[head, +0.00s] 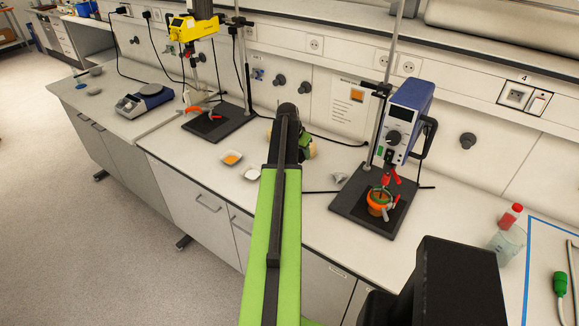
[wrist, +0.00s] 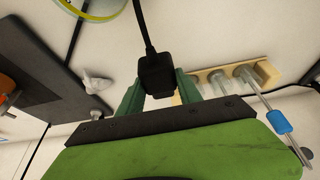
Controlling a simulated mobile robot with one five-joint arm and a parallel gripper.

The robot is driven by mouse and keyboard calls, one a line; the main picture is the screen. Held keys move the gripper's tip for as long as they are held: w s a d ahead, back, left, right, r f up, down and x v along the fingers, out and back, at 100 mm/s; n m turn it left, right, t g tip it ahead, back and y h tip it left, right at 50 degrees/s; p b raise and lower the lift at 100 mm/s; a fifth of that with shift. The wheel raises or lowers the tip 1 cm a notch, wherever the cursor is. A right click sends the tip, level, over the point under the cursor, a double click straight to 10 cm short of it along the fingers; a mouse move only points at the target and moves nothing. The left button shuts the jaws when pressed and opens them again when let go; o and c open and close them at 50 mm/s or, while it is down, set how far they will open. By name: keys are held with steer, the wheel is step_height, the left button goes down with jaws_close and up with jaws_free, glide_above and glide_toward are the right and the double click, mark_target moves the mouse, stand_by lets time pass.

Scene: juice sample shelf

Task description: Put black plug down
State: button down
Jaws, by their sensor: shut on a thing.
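The black plug (wrist: 156,74) sits between the two green fingers of my gripper (wrist: 158,90) in the wrist view. Its black cable (wrist: 145,28) runs away toward the top of the picture. My gripper is shut on the plug. In the head view my gripper (head: 306,146) shows only partly, behind the dark end of my arm, over the back of the white bench (head: 315,200). The plug is hidden there by my arm. I cannot tell whether the plug touches the bench.
A wooden rack (wrist: 263,72) with glass tubes lies right of my gripper in the wrist view. A stand with a black base (head: 350,212), blue stirrer (head: 404,115) and orange cup (head: 377,208) is at right. Two small dishes (head: 231,158) (head: 252,174) lie left; bench between is fairly clear.

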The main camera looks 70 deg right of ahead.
steer(key=w+f, duration=0.1)
steer(key=w+f+b, duration=0.1)
steer(key=w, duration=0.1)
steer(key=w+f+b, duration=0.1)
steer(key=w, duration=0.1)
steer(key=shift+w+d+f, duration=0.1)
steer(key=shift+d, duration=0.1)
step_height(320, 180, down, 4)
steer(key=b, duration=0.4)
steer(key=shift+f, duration=0.2)
steer(key=shift+r, duration=0.3)
steer(key=shift+f, duration=0.25)
steer(key=c, duration=0.8)
jaws_free()
steer(key=shift+r, duration=0.1)
